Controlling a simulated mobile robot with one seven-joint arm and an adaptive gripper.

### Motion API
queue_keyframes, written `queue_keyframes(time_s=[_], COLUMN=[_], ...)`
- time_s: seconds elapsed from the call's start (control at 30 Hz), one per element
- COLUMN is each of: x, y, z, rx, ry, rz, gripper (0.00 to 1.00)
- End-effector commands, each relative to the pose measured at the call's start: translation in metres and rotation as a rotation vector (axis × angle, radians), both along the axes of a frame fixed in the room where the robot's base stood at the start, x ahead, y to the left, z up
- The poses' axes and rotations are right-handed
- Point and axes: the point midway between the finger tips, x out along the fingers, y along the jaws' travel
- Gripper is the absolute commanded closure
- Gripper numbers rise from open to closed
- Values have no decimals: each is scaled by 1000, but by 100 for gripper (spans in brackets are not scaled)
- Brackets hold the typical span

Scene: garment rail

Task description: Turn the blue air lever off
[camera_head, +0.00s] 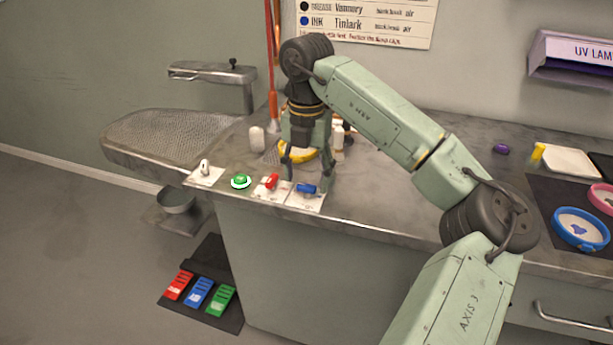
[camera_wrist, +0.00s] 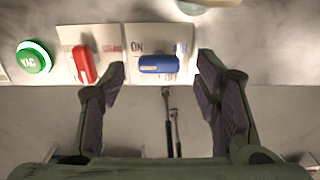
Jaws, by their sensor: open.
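The blue air lever (camera_head: 307,188) sits on a white plate at the counter's front edge. My gripper (camera_head: 308,176) is above and around this spot, pointing down. In the wrist view my gripper (camera_wrist: 162,72) is open, with one finger on each side of the blue lever and nothing held. The left finger is close to the red lever (camera_wrist: 85,64); I cannot tell whether they touch.
The red lever (camera_head: 270,181), a green VAC button (camera_head: 240,181) and a white switch (camera_head: 205,167) stand in a row to the left. Coloured pedals (camera_head: 200,292) are on the floor. The counter's right part holds trays and rings.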

Motion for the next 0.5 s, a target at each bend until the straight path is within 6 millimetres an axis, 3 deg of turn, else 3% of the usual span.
queue_keyframes(time_s=[0.2, 0.5], x=[0, 0], y=[1, 1], z=[-16, -17], rx=[2, 2], ry=[-1, -1], rz=[1, 1], gripper=[43, 46])
